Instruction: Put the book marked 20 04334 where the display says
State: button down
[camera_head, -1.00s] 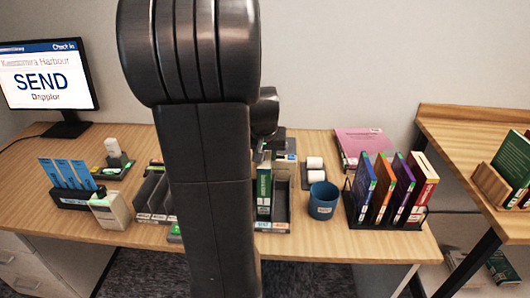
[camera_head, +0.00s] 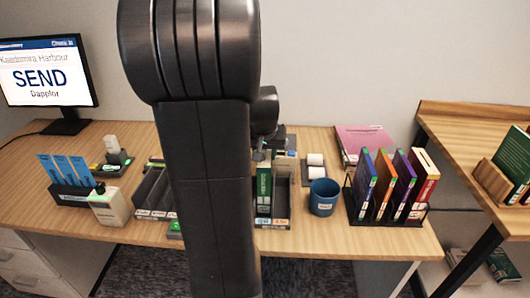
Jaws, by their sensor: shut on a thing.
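The display (camera_head: 45,75) at the far left shows "SEND" in large letters, with a place name above and "Dapplor" below. A green book (camera_head: 264,187) stands upright in a slot of a grey bin (camera_head: 282,200) at the middle of the desk. Its number is too small to read. My gripper (camera_head: 262,152) is at the top of this book, shut on it, and mostly hidden behind my arm. Another grey bin (camera_head: 153,195) stands to the left of my arm. Labels on the bins' front edges are not legible.
A blue cup (camera_head: 323,198) and white rolls (camera_head: 315,166) stand right of the bin. A black rack (camera_head: 385,218) holds several upright books. A pink book (camera_head: 362,139) lies behind it. A card holder (camera_head: 72,193) and a beige device (camera_head: 110,207) are at left.

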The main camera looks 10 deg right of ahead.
jog(key=c, duration=0.9)
grip_release()
jog(key=v, duration=1.4)
jog(key=shift+p, duration=0.4)
jog(key=shift+f, duration=0.25)
jog(key=x, duration=1.3)
jog(key=shift+r+b, duration=0.1)
jog(key=shift+b, duration=0.3)
